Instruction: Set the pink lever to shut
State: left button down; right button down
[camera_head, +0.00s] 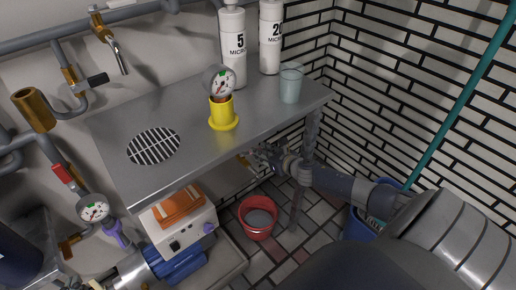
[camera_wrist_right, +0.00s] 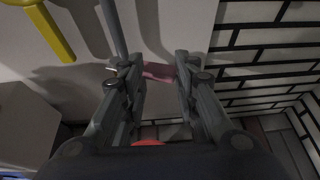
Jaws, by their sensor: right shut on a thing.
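The pink lever (camera_wrist_right: 158,71) shows in the right wrist view as a short pink bar in front of a pale wall, between my right gripper's fingertips. My right gripper (camera_wrist_right: 157,68) is shut on it, one finger on each side. In the head view my right gripper (camera_head: 262,158) reaches in under the right part of the metal shelf. The lever cannot be made out there. My left gripper is not in view.
The metal shelf (camera_head: 178,105) holds white bottles (camera_head: 233,45), a yellow-based gauge (camera_head: 222,115) and a cup (camera_head: 290,84). A red bucket (camera_head: 258,232) stands on the tiled floor below. A yellow bar (camera_wrist_right: 48,32) and grey pipe (camera_wrist_right: 113,28) are near my right gripper.

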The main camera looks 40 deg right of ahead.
jog(key=shift+w+a+r, duration=0.15)
jog(key=shift+w+a, duration=0.05)
jog(key=shift+a, duration=0.4)
jog(key=c, duration=1.3)
grip_release()
jog(key=o, duration=0.5)
jog(key=shift+w+a, duration=0.2)
jog(key=shift+w, duration=0.05)
jog(key=shift+s+d, duration=0.15)
jog(key=shift+d, duration=0.1)
jog(key=v, duration=1.2)
jog(key=shift+d, duration=0.1)
